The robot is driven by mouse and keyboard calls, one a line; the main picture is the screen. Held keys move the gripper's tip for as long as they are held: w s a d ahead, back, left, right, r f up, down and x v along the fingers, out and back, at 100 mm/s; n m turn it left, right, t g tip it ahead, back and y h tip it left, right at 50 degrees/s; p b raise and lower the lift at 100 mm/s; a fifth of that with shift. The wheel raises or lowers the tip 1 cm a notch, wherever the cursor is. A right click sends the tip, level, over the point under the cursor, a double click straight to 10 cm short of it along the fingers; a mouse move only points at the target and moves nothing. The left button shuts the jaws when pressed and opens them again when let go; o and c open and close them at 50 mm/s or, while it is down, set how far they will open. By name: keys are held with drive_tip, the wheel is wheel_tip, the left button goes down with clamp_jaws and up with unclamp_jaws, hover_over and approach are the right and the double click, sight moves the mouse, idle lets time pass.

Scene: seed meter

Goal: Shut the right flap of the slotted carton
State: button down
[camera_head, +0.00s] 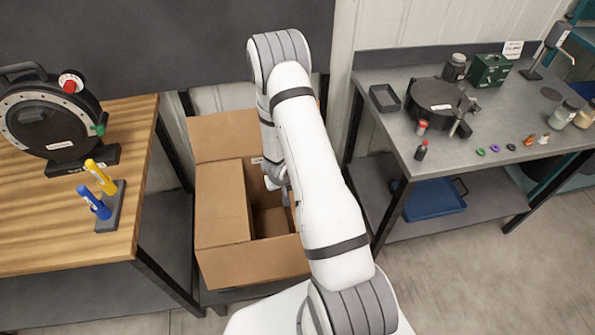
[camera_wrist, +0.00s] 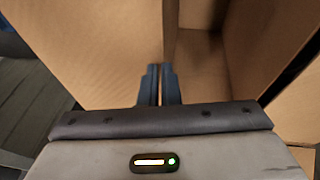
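The slotted carton (camera_head: 250,265) is a brown box low between the two tables in the head view. Its left flap (camera_head: 221,205) lies folded inward over the left part of the top. Its back flap (camera_head: 222,135) stands up. The right part of the carton is open, and my arm covers its right side, so I cannot make out the right flap there. In the wrist view, cardboard panels (camera_wrist: 85,45) lie left and right of a deeper opening. My gripper (camera_wrist: 161,85) is over the carton, its fingers close together with nothing visible between them.
A wooden table (camera_head: 60,225) at left holds a black round device (camera_head: 50,120) and a stand with yellow and blue pens (camera_head: 100,195). A grey metal bench (camera_head: 400,140) at right holds several small items. A blue tray (camera_head: 432,203) sits on its lower shelf.

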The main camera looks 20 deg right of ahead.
drive_tip(key=shift+s+d, duration=0.1)
drive_tip(key=shift+s, duration=0.05)
drive_tip(key=shift+r+p, duration=1.5)
drive_tip(key=shift+p, duration=0.25)
wheel_tip(320, 180, up, 3)
drive_tip(key=p, duration=0.3)
drive_tip(key=shift+s+r+p, duration=0.1)
drive_tip(key=shift+r+p, duration=0.1)
drive_tip(key=shift+p, duration=0.1)
drive_tip(key=a+v, duration=0.1)
drive_tip(key=v, duration=0.8)
drive_tip(key=shift+p, duration=0.4)
